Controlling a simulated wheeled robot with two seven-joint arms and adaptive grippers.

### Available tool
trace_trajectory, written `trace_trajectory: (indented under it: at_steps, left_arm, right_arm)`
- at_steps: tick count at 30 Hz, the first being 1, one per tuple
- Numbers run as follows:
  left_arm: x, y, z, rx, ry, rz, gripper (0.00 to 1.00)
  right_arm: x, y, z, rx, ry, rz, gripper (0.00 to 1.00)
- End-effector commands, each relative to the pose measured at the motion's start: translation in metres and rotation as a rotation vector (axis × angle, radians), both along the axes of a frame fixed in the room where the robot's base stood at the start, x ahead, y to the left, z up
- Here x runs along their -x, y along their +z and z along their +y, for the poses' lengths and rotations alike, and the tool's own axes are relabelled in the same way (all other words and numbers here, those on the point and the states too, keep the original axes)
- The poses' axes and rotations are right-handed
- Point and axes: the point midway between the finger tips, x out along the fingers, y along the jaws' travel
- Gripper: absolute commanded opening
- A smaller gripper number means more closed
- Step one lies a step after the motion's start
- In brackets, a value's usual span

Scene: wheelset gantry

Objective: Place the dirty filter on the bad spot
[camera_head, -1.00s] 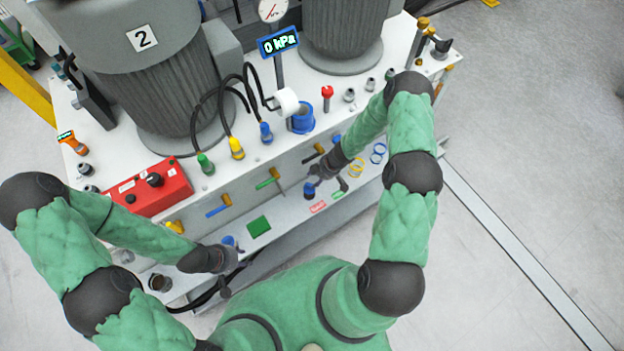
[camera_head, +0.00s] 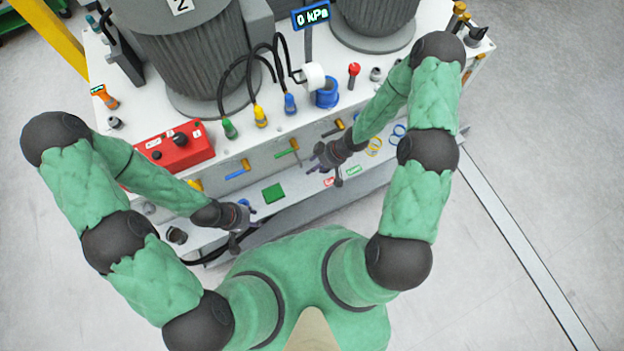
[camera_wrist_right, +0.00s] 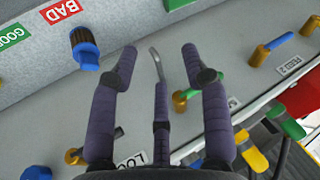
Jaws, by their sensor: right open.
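A filter with a dark pleated body and a blue cap (camera_wrist_right: 85,50) stands on the pale lower shelf in the right wrist view. It is beside the red BAD label (camera_wrist_right: 62,11), apart from it and not on it. In the head view the red label (camera_head: 330,182) is partly covered, and my right gripper hides most of the filter. My right gripper (camera_head: 326,163) is open and empty above the shelf; its spread fingers (camera_wrist_right: 160,62) show in the wrist view, with the filter outside them at upper left. My left gripper (camera_head: 243,226) looks open, low at the shelf's left part.
The green GOOD label (camera_wrist_right: 14,37) lies next to BAD. The shelf also has a green square (camera_head: 273,193) and yellow and blue rings (camera_head: 398,133). Valve handles (camera_head: 237,170) stick out of the gantry face. A red control box (camera_head: 175,148) and hoses stand above.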

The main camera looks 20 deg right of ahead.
Motion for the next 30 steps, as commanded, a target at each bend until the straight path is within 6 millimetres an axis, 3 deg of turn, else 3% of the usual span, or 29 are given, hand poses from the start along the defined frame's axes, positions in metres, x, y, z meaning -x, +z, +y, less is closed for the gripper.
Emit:
trace_trajectory:
  at_steps: [3, 9, 18, 23, 30]
  left_arm:
    - [0.000, 0.000, 0.000, 0.000, 0.000, 0.000, 0.40]
    - [0.000, 0.000, 0.000, 0.000, 0.000, 0.000, 0.40]
    - [0.000, 0.000, 0.000, 0.000, 0.000, 0.000, 0.40]
    - [0.000, 0.000, 0.000, 0.000, 0.000, 0.000, 0.40]
    - [0.000, 0.000, 0.000, 0.000, 0.000, 0.000, 0.40]
  right_arm:
    - [0.022, 0.009, 0.028, -0.038, -0.122, 0.084, 0.47]
    - [0.061, 0.020, 0.057, -0.045, -0.338, 0.228, 0.47]
    - [0.115, 0.029, 0.065, 0.036, -0.583, 0.382, 0.47]
    - [0.126, 0.031, 0.064, 0.059, -0.626, 0.408, 0.47]
    - [0.126, 0.030, 0.063, 0.062, -0.631, 0.410, 0.47]
